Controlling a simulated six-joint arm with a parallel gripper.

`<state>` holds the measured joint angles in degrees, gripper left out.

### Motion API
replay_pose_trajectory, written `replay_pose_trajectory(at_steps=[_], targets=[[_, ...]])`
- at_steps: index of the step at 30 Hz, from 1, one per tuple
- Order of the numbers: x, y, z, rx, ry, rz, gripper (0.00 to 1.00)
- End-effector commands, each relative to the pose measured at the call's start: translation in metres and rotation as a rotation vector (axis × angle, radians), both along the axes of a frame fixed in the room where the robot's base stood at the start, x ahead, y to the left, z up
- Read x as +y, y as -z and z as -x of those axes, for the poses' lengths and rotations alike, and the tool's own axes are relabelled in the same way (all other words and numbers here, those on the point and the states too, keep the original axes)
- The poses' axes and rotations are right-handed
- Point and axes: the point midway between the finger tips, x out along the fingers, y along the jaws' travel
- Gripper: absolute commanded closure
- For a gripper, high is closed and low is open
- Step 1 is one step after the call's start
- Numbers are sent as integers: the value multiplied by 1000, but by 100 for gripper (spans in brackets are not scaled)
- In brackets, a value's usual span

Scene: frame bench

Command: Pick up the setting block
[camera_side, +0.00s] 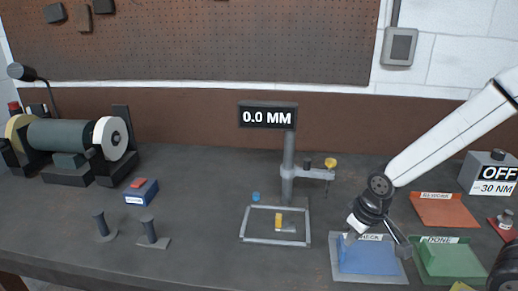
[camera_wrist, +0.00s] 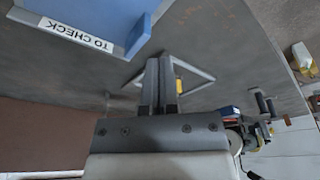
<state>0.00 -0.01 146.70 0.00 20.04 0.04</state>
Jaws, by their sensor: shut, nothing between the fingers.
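A small upright yellow block (camera_side: 278,221), which looks like the setting block, stands inside a grey rectangular frame (camera_side: 262,241) on the bench. Part of the yellow block also shows in the wrist view (camera_wrist: 179,86), just right of my fingers. My gripper (camera_side: 403,242) is above the blue TO CHECK tray, to the right of the yellow block and well apart from it. In the wrist view, the two fingers of my gripper (camera_wrist: 158,82) are together with nothing between them.
A gauge stand (camera_side: 288,165) reading 0.0 MM rises behind the frame, its arm reaching right. A blue TO CHECK tray (camera_side: 370,262), green DONE tray (camera_side: 452,261) and orange tray (camera_side: 445,212) lie right. A blue box (camera_side: 142,193) and two posts stand left.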

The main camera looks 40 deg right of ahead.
Motion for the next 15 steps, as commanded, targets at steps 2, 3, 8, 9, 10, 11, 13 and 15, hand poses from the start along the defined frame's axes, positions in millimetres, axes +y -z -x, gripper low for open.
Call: replay_pose_trajectory(at_steps=[2, 3, 8, 9, 10, 11, 13, 15], targets=[[0, 0, 0, 0, 0, 0, 100], [0, 0, 0, 0, 0, 0, 100], [0, 0, 0, 0, -1, 0, 62], [0, 0, 0, 0, -1, 0, 49], [0, 0, 0, 0, -1, 0, 40], [0, 0, 0, 0, -1, 0, 30], [0, 0, 0, 0, -1, 0, 24], [0, 0, 0, 0, -1, 0, 24]])
